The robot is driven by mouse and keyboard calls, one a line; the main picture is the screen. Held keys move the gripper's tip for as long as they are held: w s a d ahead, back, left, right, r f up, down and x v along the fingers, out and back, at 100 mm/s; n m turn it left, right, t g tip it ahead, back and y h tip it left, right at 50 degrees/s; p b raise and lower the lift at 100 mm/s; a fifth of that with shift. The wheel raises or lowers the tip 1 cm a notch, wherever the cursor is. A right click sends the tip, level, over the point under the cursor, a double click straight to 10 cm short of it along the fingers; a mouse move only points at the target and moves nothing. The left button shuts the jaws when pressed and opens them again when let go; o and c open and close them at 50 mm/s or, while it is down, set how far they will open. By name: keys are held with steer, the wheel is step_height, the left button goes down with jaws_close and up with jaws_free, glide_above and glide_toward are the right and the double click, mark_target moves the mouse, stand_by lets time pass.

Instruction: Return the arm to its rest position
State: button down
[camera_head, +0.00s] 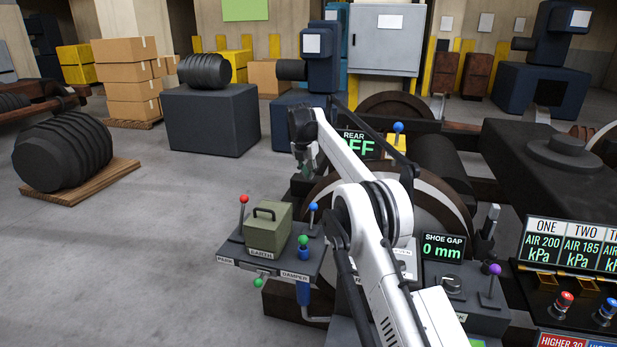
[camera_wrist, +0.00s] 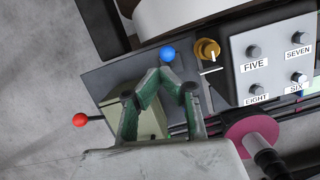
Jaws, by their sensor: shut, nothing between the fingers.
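My white arm reaches up from the bottom of the head view and bends at its elbow. My gripper (camera_head: 308,160) hangs at its far end, above the lever console (camera_head: 268,268) and apart from it. In the wrist view my gripper (camera_wrist: 167,76) shows green fingers drawn together, with nothing held. Behind the fingers are the olive box (camera_wrist: 152,118), a blue knob (camera_wrist: 168,53) and a red knob (camera_wrist: 80,119). The fingers overlap the box in that view; no contact is visible.
The olive box labelled EARTH (camera_head: 268,228) sits on the console between the red lever (camera_head: 244,199) and blue lever (camera_head: 313,207). The SHOE GAP display (camera_head: 443,246) reads 0 mm. A purple-knobbed lever (camera_head: 494,270) stands right of my arm. Open floor (camera_head: 150,240) lies left.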

steer(key=s+d+r+m+t, duration=0.1)
steer(key=s+d+r+m, duration=0.1)
steer(key=s+r+m, duration=0.35)
steer(key=s+d+r+m, duration=0.3)
steer(key=s+r, duration=0.3)
steer(key=r, duration=0.4)
steer(key=s+d+r+m+t, duration=0.1)
steer(key=s+d+r+m, duration=0.15)
steer(key=s, duration=0.55)
steer(key=s+d+r+m, duration=0.1)
steer(key=s+r+m, duration=0.3)
steer(key=s, duration=0.4)
steer(key=s+d+f+m+t+y, duration=0.2)
steer(key=s+m, duration=0.5)
steer(key=s, duration=1.1)
steer(key=s+d+f+m, duration=0.2)
steer(key=s+f+m, duration=0.6)
steer(key=s+f, duration=0.4)
steer(key=s, duration=0.5)
steer(key=shift+s+t+h, duration=0.3)
steer(key=shift+s, duration=0.05)
steer(key=shift+f, duration=0.1)
